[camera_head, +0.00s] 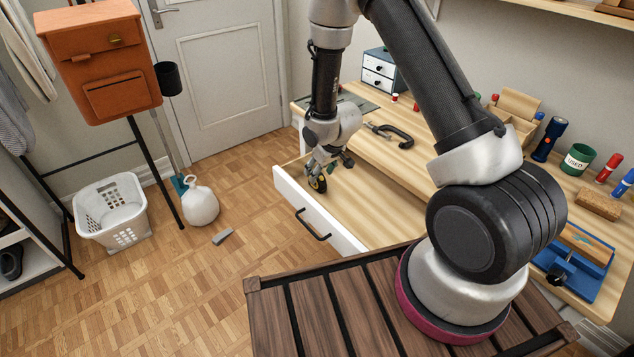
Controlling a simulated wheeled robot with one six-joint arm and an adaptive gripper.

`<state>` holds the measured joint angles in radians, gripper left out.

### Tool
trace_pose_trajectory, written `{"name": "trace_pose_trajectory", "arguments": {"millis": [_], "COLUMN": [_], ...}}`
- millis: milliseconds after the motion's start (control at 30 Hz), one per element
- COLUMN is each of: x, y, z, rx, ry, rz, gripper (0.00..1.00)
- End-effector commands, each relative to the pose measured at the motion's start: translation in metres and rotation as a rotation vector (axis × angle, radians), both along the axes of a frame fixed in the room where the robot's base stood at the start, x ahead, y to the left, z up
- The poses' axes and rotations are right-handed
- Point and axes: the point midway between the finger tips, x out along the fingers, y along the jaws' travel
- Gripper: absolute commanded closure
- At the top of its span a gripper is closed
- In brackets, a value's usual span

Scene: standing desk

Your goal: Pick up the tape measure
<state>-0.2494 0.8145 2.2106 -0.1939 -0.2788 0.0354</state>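A small round yellow-and-black thing, which looks like the tape measure (318,184), shows at the open drawer, just inside its front panel. My gripper (322,174) points down over the drawer, with its fingers right at the tape measure. The fingers partly hide it. The view is too small to tell whether they are closed on it or only beside it, and whether it rests on the drawer floor.
The open drawer (368,205) has a white front panel (305,205) with a black handle. A clamp (390,133) lies on the desk above. A blue flashlight (549,139), a green cup (578,158) and markers stand at right. The drawer's visible floor is mostly bare.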

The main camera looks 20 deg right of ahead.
Motion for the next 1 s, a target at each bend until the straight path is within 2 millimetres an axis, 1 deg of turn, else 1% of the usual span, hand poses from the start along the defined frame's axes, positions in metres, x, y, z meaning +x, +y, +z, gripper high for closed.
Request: {"name": "trace_pose_trajectory", "arguments": {"millis": [33, 100, 200, 433, 467, 500, 567, 600, 733, 1000], "x": [0.003, 0.006, 0.009, 0.011, 0.011, 0.011, 0.011, 0.011, 0.011, 0.011], "y": [0.002, 0.003, 0.004, 0.005, 0.005, 0.005, 0.005, 0.005, 0.005, 0.005], "z": [-0.009, -0.018, -0.027, -0.028, -0.028, -0.028, -0.028, -0.028, -0.028, -0.027], "rx": [0.000, -0.001, -0.002, -0.001, -0.001, -0.002, -0.002, -0.002, -0.002, -0.001], "ry": [0.001, 0.001, 0.001, -0.001, -0.001, 0.000, 0.000, 0.000, 0.000, -0.001], "rz": [0.001, 0.001, 0.001, 0.001, 0.001, 0.001, 0.001, 0.001, 0.001, 0.001], "gripper": [0.48, 0.48, 0.48, 0.48, 0.50, 0.57, 0.68, 0.76, 0.99, 1.00]}}
